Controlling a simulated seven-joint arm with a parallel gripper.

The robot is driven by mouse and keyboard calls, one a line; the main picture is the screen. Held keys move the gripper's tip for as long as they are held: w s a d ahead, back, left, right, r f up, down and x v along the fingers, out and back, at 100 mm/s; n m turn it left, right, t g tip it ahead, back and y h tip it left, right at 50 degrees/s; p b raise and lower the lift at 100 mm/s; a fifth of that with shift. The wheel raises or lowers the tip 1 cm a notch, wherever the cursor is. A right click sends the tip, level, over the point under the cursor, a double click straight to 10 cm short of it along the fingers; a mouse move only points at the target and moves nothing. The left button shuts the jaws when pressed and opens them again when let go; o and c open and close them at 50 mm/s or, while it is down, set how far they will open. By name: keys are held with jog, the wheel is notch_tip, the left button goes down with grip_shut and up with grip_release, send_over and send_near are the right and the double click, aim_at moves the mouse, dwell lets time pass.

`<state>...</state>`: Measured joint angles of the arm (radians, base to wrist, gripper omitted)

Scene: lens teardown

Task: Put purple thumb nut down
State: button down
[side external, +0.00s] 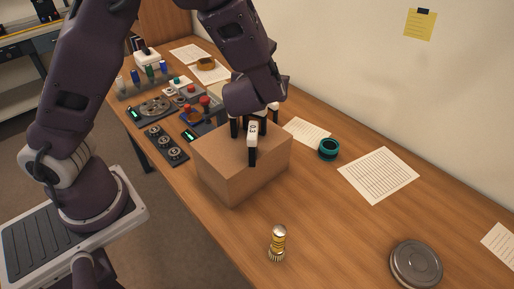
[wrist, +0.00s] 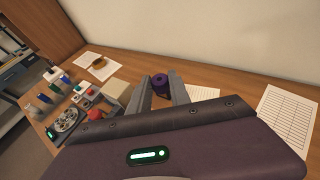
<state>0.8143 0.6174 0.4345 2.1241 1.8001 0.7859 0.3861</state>
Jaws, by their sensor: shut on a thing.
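The purple thumb nut (wrist: 160,84) shows in the wrist view as a dark purple ring between the tips of my two fingers. My gripper (wrist: 165,88) is shut on it. In the side external view my gripper (side external: 248,140) points down at the brown box (side external: 225,170), with a black finger overlapping the box in the picture. The nut is hidden there behind the fingers and box. I cannot tell whether the nut touches any surface.
A teal ring (side external: 329,149) lies right of the box. A grey round lid (side external: 416,264) and a paper sheet (side external: 379,175) lie to the right. Devices and trays (side external: 155,108) crowd the left; bare wood lies between.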

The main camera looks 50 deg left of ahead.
jog(key=s+r+m+h, duration=0.1)
jog(key=s+r+m+t+h, duration=0.1)
jog(key=s+r+m+h, duration=0.1)
jog(key=s, duration=0.1)
jog(key=shift+a+t, duration=0.25)
jog(key=shift+t, duration=0.05)
jog(key=shift+s+d+r+m+h, duration=0.1)
jog(key=shift+s+m+h, duration=0.15)
jog(key=shift+m+h, duration=0.05)
jog(key=w+d+f+m+h, duration=0.1)
jog(key=w+d+f, duration=0.15)
jog(key=d, duration=0.35)
jog(key=w+d+f+m+h, duration=0.1)
jog(key=w+d+f, duration=0.1)
jog(key=w+d, duration=0.25)
jog(key=m+h, duration=0.1)
jog(key=h, duration=0.1)
send_over(351, 211)
notch_tip(351, 211, down, 14)
jog(key=r, duration=0.1)
jog(key=shift+t, duration=0.4)
notch_tip(351, 211, down, 10)
jog(key=shift+f, duration=0.1)
jog(key=shift+f, duration=0.1)
